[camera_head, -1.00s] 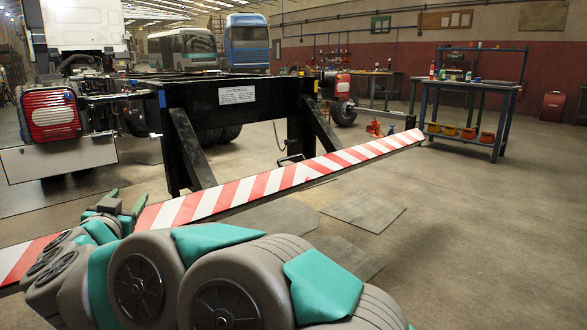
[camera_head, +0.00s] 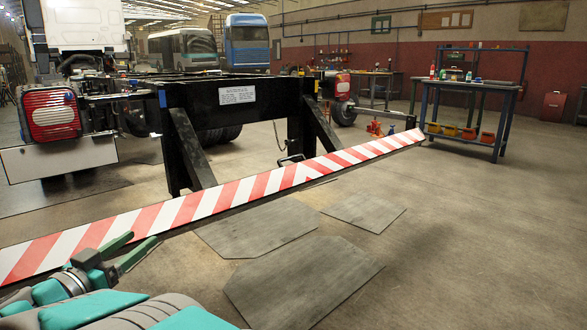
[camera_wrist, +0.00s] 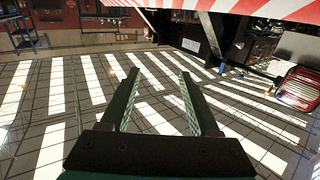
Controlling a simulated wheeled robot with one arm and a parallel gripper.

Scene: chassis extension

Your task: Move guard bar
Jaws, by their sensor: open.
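The guard bar (camera_head: 215,197) is a long beam with red and white diagonal stripes. In the head view it runs from the left edge up to the right, in front of the black chassis frame (camera_head: 240,108). In the wrist view a striped part of the guard bar (camera_wrist: 262,9) crosses the top right. My gripper (camera_head: 142,246) is at the lower left, close to the near side of the bar. In the wrist view my gripper (camera_wrist: 157,75) has its two green fingers apart with nothing between them. I cannot tell whether a finger touches the bar.
Flat grey plates (camera_head: 300,280) lie on the floor below the bar. A blue workbench (camera_head: 470,95) with orange bins stands at the right. A red tail light (camera_head: 50,114) of the truck is at the left.

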